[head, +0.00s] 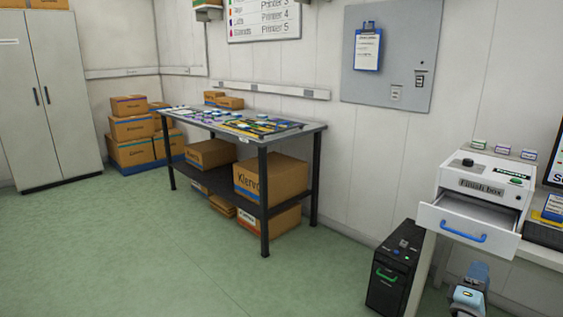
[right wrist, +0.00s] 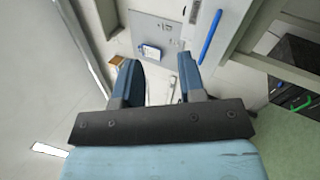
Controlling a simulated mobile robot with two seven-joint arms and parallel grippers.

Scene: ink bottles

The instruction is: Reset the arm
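My right gripper (head: 474,278) is low at the bottom right of the head view, below the white finish box (head: 508,170). The right wrist view shows its two blue fingers (right wrist: 159,72) apart with nothing between them. The finish box has its drawer (head: 450,214) pulled out, with a blue handle (head: 463,232) on the front. The handle also shows in the right wrist view (right wrist: 210,37), apart from the fingers. The inside of the drawer is mostly hidden. My left gripper is not in view.
A black cabinet (head: 393,272) with a green handle stands on the floor just left of my right gripper. The white counter (head: 545,256) is at the right edge. A dark-framed table (head: 312,127) with items stands at the back wall. The green floor (head: 120,250) at left is clear.

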